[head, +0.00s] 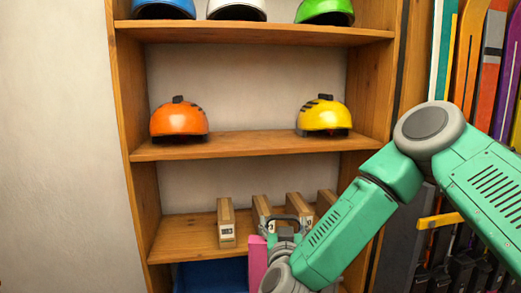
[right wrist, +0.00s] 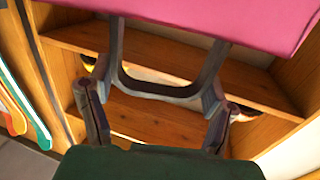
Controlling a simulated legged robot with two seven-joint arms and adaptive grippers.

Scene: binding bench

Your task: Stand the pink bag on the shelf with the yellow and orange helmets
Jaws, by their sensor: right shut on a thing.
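The pink bag (head: 257,264) shows as a narrow upright strip low in the head view, in front of the lower shelf and partly hidden by my right arm. In the right wrist view the pink bag (right wrist: 200,18) fills the top edge, with its dark grey handle (right wrist: 165,88) between my fingers. My right gripper (head: 284,232) is shut on this handle; the gripper also shows in the right wrist view (right wrist: 158,105). The orange helmet (head: 179,119) and yellow helmet (head: 324,116) sit far apart on the middle shelf (head: 250,146), above the bag. My left gripper is out of view.
The middle shelf is clear between its two helmets. Blue (head: 163,9), white (head: 237,10) and green (head: 325,12) helmets stand on the shelf above. Several wooden blocks (head: 226,222) stand on the lower shelf. Skis (head: 468,50) stand at the right.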

